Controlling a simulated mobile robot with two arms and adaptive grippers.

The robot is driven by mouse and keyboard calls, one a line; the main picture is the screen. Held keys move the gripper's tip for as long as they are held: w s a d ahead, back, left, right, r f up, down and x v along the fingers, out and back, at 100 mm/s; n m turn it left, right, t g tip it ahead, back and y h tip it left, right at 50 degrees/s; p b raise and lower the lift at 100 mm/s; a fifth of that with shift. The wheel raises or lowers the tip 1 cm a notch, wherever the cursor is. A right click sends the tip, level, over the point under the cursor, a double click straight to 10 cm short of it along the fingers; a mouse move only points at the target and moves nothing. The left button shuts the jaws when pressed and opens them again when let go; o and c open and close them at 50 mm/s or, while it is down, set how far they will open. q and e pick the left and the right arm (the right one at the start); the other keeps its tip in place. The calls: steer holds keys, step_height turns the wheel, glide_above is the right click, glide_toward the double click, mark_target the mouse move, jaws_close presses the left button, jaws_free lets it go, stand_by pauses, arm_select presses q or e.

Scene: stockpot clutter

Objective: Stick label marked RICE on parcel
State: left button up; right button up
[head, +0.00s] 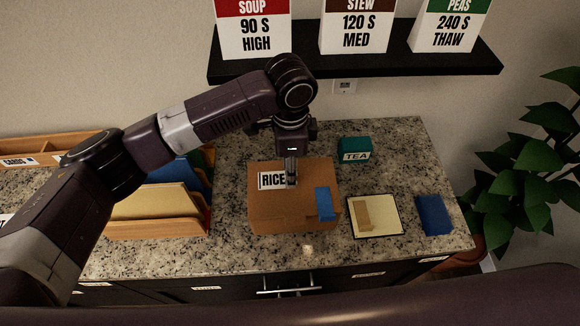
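The parcel (266,213) is a brown cardboard box on the granite counter, with a blue strip (323,203) at its right front. A white label marked RICE (271,181) shows against the upper left of the parcel and reads upright. My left gripper (291,180) points down over the parcel, with its fingertips at the label's right end, which they partly hide. The fingers look close together, but I cannot tell whether they pinch the label or only touch it. I also cannot tell whether the label lies flat on the box. My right gripper is out of view.
A teal TEA box (355,145) stands behind right. A cream pad with a tan strip (381,217) and a blue block (434,215) lie to the right. A wooden file holder (155,228) stands left. A black shelf (370,66) with signs hangs above.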

arm_select(q)
steer(key=shift+f, duration=0.4)
stand_by(0.4)
steer(key=o, duration=0.8)
steer(key=shift+o, duration=0.2)
steer(key=shift+r, duration=0.15)
step_height(320, 180, up, 6)
steer(key=p, duration=0.7)
